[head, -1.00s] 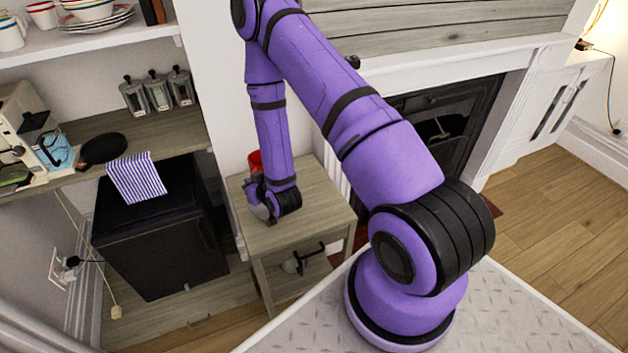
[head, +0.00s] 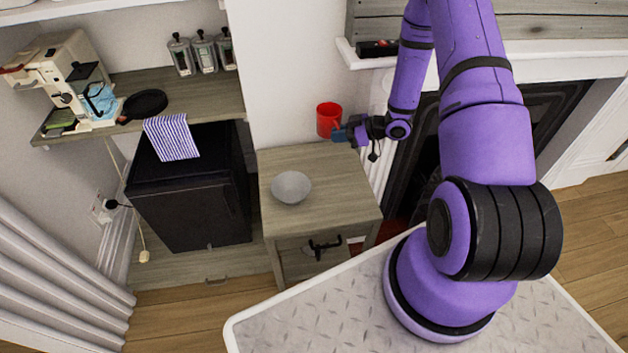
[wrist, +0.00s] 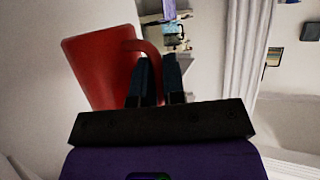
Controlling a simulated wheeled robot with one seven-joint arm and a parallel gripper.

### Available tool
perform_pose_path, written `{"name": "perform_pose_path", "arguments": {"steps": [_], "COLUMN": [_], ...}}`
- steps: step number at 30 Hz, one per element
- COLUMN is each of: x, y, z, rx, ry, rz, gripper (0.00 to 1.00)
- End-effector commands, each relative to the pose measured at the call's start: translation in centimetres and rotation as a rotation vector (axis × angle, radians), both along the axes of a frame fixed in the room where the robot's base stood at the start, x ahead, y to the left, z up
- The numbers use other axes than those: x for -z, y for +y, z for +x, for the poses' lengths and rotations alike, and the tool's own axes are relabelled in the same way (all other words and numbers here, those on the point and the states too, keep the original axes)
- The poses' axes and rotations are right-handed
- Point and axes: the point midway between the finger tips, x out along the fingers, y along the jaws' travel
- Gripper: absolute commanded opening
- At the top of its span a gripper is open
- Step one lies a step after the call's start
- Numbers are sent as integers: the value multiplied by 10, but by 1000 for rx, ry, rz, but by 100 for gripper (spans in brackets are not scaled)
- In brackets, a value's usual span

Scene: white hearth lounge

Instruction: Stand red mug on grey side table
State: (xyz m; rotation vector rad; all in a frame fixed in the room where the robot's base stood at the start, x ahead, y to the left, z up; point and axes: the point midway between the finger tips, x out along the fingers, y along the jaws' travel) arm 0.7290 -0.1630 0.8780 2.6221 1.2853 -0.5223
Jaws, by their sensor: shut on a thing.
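The red mug (head: 328,118) is upright in the head view, in front of the white wall and above the back right of the side table. My gripper (head: 342,134) is shut on the mug's right side and holds it up. In the wrist view, the red mug (wrist: 98,68) fills the left, and my gripper's dark fingers (wrist: 158,82) close on its handle. The grey wooden side table (head: 325,205) stands below, with a drawer and dark handle in front.
A grey bowl (head: 291,187) sits on the left front of the table top; the right and back of the top are bare. A black cabinet (head: 190,195) with a striped cloth (head: 171,137) stands left. A white mantel edge (head: 365,62) and the fireplace are behind my arm.

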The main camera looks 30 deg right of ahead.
Motion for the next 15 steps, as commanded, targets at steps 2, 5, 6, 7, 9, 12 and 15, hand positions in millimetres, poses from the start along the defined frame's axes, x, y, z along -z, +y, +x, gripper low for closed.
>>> {"name": "perform_pose_path", "arguments": {"steps": [2, 5, 6, 7, 9, 12, 15], "x": [2, 3, 4, 4, 6, 14, 30], "y": [-15, -27, -31, -33, -37, -39, -39], "z": [-9, -20, -24, -26, -29, -32, -32], "rx": [-56, -121, -139, -150, -171, -183, -186], "ry": [-2, -2, -1, -1, 0, 1, 1], "rz": [0, 1, 1, 1, 2, 3, 4], "gripper": [0, 0, 0, 0, 0, 0, 0]}}
